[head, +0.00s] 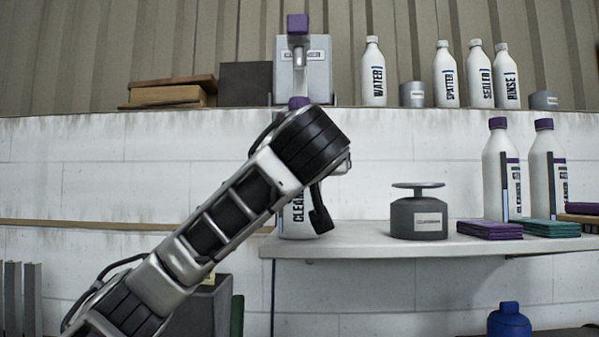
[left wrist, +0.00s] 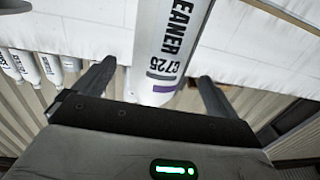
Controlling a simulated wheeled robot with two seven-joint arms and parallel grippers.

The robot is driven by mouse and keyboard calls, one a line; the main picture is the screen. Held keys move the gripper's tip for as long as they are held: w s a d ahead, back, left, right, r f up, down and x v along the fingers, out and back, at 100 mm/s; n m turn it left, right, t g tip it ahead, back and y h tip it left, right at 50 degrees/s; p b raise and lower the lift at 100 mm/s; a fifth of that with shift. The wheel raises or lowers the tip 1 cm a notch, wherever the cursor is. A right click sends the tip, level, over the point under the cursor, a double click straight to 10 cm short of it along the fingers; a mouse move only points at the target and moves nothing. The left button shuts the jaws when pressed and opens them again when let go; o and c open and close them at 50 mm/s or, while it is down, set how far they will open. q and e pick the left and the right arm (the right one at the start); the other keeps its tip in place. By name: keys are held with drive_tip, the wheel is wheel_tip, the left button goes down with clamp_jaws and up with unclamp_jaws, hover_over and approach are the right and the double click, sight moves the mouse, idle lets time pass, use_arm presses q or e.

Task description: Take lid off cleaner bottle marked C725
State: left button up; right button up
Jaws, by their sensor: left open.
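The cleaner bottle (head: 297,222) is white with a purple lid (head: 299,102) and stands upright on the lower shelf. My left arm crosses in front of it in the head view and hides its middle. In the left wrist view the bottle (left wrist: 168,40) shows its C725 mark and a purple stripe. Its lid cannot be seen there. My left gripper (left wrist: 155,88) is open, with one finger to each side of the bottle in the picture. My right gripper is not in view.
A grey dispenser (head: 318,75) and several white bottles (head: 373,75) stand on the upper ledge.

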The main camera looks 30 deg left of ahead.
use_arm(q)
drive_tip(key=p+x, duration=0.1)
drive_tip(key=x, duration=0.5)
drive_tip(key=shift+p, duration=0.3)
drive_tip(key=shift+r, duration=0.15)
drive_tip(key=c, duration=1.2)
drive_tip(key=shift+c, duration=0.3)
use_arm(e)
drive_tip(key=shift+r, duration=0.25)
use_arm(q)
drive_tip(key=shift+r, duration=0.1)
